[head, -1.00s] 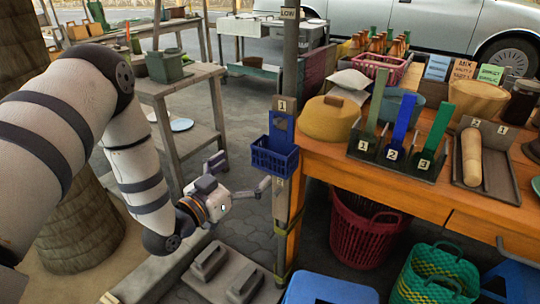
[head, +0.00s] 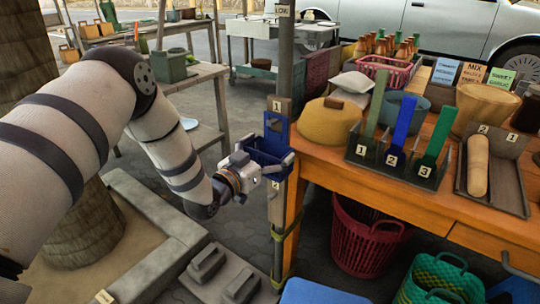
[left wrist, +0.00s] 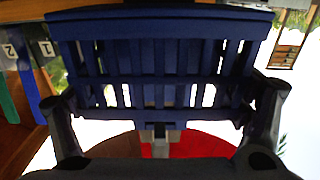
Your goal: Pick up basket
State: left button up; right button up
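The blue slatted basket (head: 266,152) hangs on the wooden post at the table's left corner, just below a blue back plate. In the left wrist view the basket (left wrist: 160,62) fills the upper middle, with light showing through its slots. My left gripper (head: 264,165) is at the basket, its fingers spread wide. In the left wrist view the fingers of the left gripper (left wrist: 166,108) stand at the basket's left and right sides. Whether they touch it, I cannot tell. My right gripper is not in view.
The wooden post (head: 279,210) stands directly behind the basket. A stone slab with handles (head: 222,278) lies below the gripper.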

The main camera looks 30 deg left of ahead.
pick_arm(q)
jog(key=shift+s+r, duration=0.15)
jog(key=shift+r, duration=0.15)
jog(key=s+a+r+p, duration=0.1)
jog(key=s+r+p, duration=0.1)
jog(key=s+r, duration=0.2)
jog(key=s+a+r+p, duration=0.1)
jog(key=s+r+p, duration=0.1)
jog(key=s+r, duration=0.3)
jog(key=s, duration=0.4)
jog(key=shift+s+p, duration=0.25)
jog(key=shift+p, duration=0.1)
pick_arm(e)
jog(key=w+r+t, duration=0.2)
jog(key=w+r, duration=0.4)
pick_arm(q)
jog(key=shift+f, duration=0.1)
